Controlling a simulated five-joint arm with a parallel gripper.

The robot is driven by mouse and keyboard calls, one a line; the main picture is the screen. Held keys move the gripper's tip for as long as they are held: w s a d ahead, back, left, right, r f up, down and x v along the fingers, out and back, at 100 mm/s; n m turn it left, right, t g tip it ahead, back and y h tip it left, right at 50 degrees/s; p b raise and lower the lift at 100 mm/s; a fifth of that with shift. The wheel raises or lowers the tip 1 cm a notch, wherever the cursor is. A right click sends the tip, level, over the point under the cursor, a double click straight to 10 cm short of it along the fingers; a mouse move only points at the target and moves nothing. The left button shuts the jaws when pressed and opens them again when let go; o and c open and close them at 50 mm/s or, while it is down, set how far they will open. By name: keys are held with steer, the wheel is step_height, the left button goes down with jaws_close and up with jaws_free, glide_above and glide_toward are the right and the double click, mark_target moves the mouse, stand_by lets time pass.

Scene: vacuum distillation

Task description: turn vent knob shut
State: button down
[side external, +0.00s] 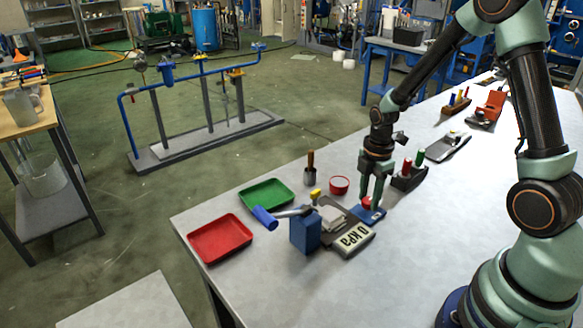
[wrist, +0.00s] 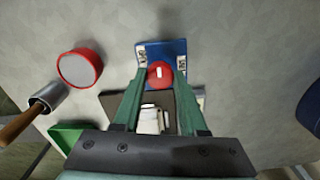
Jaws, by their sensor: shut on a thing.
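The vent knob (wrist: 160,73) is a round red knob with a white mark on top. It stands on a blue base plate (wrist: 176,48) with small white labels on either side. In the side external view the red knob (side external: 367,202) shows at the tip of my gripper (side external: 375,200), above the blue plate (side external: 372,215). In the wrist view the green fingers of my gripper (wrist: 160,82) are shut on the knob, one at each side. The white mark points roughly up and down in the wrist view. The label text is too small to read.
A display reading "0 kPa" (side external: 353,239) and a blue block (side external: 304,232) stand left of the knob. A dark holder (side external: 408,180) with red and green handles stands close to the right.

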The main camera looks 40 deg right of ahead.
steer(key=shift+m, duration=0.3)
steer(key=m, duration=0.8)
steer(key=shift+m, duration=0.3)
steer(key=m, duration=0.8)
steer(key=shift+m, duration=0.4)
steer(key=shift+c, duration=2.2)
jaws_free()
